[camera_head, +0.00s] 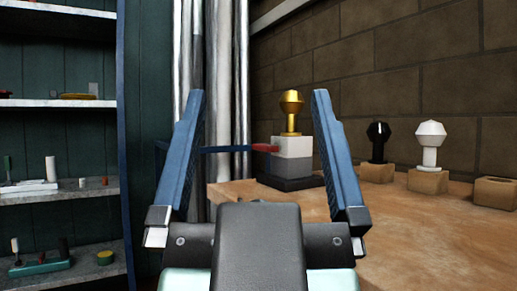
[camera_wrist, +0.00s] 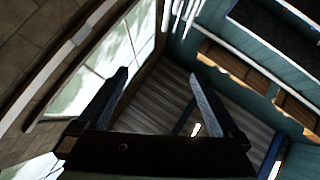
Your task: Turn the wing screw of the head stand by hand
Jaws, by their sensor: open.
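The head stand (camera_head: 292,165) stands on the wooden bench top, with a white upper block, a grey middle and a dark base. A gold knob-shaped head (camera_head: 291,108) sits upright on it. A small red piece (camera_head: 265,148) sticks out from the stand's left side; it looks like the wing screw, but its shape is too small to make out. My gripper (camera_head: 260,92) is open and empty, its two blue fingers wide apart. In the head view the stand appears between the fingers, beyond them. The wrist view shows the fingers (camera_wrist: 160,73) apart, with no stand between them.
On the bench (camera_head: 400,230), a black head (camera_head: 378,141) and a white head (camera_head: 430,141) stand on wooden blocks to the right, beside an empty block (camera_head: 495,192). Shelves (camera_head: 65,194) with small items stand at the left. Shiny vertical pipes (camera_head: 226,80) rise left of the stand.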

